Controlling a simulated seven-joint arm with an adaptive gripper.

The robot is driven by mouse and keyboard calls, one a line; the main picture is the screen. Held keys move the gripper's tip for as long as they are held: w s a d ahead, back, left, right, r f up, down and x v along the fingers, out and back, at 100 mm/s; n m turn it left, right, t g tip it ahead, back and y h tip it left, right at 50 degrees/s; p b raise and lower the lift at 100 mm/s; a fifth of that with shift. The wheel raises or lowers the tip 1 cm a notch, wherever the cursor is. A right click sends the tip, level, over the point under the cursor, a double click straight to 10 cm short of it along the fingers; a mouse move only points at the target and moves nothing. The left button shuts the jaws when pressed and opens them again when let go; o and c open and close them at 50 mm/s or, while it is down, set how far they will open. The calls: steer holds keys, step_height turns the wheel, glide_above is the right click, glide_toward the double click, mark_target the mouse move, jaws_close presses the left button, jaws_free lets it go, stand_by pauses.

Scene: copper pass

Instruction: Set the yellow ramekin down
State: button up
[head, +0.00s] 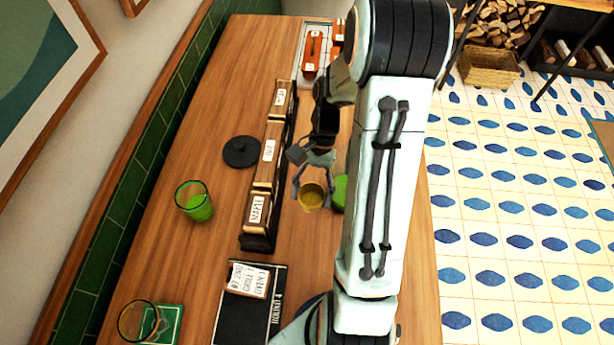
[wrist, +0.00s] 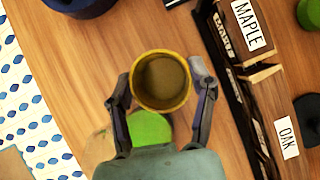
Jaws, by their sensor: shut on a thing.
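The yellow ramekin (head: 312,197) is below my gripper (head: 310,180), over the wooden table to the right of the labelled wooden blocks. In the wrist view the yellow ramekin (wrist: 161,107) is upright, its open top facing the camera, and it looks empty. My gripper (wrist: 162,84) has one finger on each side and is shut on it. I cannot tell whether its base touches the table.
A green item (wrist: 151,128) is beside the ramekin, partly hidden. Wooden blocks labelled MAPLE (head: 257,209) and OAK (head: 269,150) stand in a dark rack. A green glass (head: 195,203), a black disc (head: 241,152) and a black board (head: 244,318) are left and in front.

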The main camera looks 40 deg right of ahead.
step_height(320, 180, up, 7)
steer(key=s+a, duration=0.2)
steer(key=s, duration=0.1)
steer(key=w+d+m+t+h, duration=0.2)
steer(key=w+m+t, duration=0.3)
steer(key=w+m, duration=0.8)
steer(key=w+d+m+t+h, duration=0.2)
steer(key=w+m+t, duration=0.2)
steer(key=w+m, duration=0.85)
steer(key=w+d+f+n, duration=0.1)
steer(key=w+f, duration=0.3)
steer(key=w, duration=0.1)
steer(key=w+d+f+n, duration=0.1)
steer(key=w+f, duration=0.4)
steer(key=w, duration=0.1)
steer(key=w+d+f+n, duration=0.1)
steer(key=w+f, duration=0.4)
steer(key=shift+w+d, duration=0.15)
steer(key=shift+d, duration=0.1)
steer(key=shift+w+d+f, duration=0.1)
steer(key=shift+w+f, duration=0.35)
steer(key=shift+f, duration=1.65)
